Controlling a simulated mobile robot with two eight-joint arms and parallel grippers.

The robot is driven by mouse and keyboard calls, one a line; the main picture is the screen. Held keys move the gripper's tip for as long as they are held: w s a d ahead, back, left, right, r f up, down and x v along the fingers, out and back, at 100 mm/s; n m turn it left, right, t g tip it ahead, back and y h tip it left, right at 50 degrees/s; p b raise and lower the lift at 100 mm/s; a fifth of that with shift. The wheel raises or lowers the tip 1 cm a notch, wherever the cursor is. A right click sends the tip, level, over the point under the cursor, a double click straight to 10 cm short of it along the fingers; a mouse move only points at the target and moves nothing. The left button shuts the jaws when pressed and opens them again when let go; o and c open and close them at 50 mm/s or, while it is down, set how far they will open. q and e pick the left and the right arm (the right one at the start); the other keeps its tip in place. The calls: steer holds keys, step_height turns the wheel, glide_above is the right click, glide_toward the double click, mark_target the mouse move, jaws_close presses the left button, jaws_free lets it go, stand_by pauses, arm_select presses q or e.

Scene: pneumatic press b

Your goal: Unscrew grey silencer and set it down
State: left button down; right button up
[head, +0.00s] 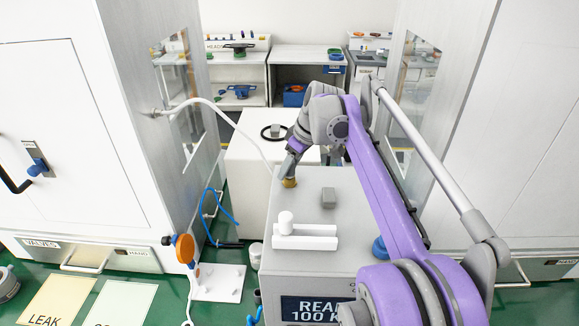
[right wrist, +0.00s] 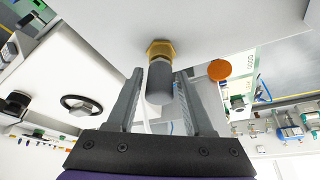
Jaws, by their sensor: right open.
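The grey silencer (right wrist: 159,84) is a dark grey cylinder seated in a brass hex fitting (right wrist: 160,49) in the right wrist view. My right gripper (right wrist: 160,76) is open, with one finger on each side of the silencer and slim gaps visible. In the head view my right gripper (head: 290,165) points down at the brass fitting (head: 289,183) on top of the grey machine box (head: 300,217). The silencer itself is largely hidden there by the gripper. My left gripper is not in view.
A white handle-like part (head: 305,237) and a small grey block (head: 328,198) are on the box top. A white hose (head: 225,112) runs from the left cabinet towards the gripper. White cabinets flank both sides. The box top has bare areas around these parts.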

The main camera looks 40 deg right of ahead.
steer(key=m+h, duration=0.1)
steer(key=m, duration=0.2)
steer(key=shift+m+h, duration=0.3)
steer(key=shift+m, duration=0.1)
steer(key=m+h, duration=0.1)
steer(key=m, duration=0.2)
steer(key=c, duration=0.8)
steer(key=n+y, duration=0.1)
steer(key=n, duration=0.4)
steer(key=shift+d+y, duration=0.1)
steer(key=shift+y, duration=0.3)
steer(key=n+y, duration=0.1)
steer(key=n, duration=0.2)
steer(key=n+g+y, duration=0.1)
steer(key=n, duration=0.2)
steer(key=shift+n, duration=0.3)
steer(key=o, duration=0.8)
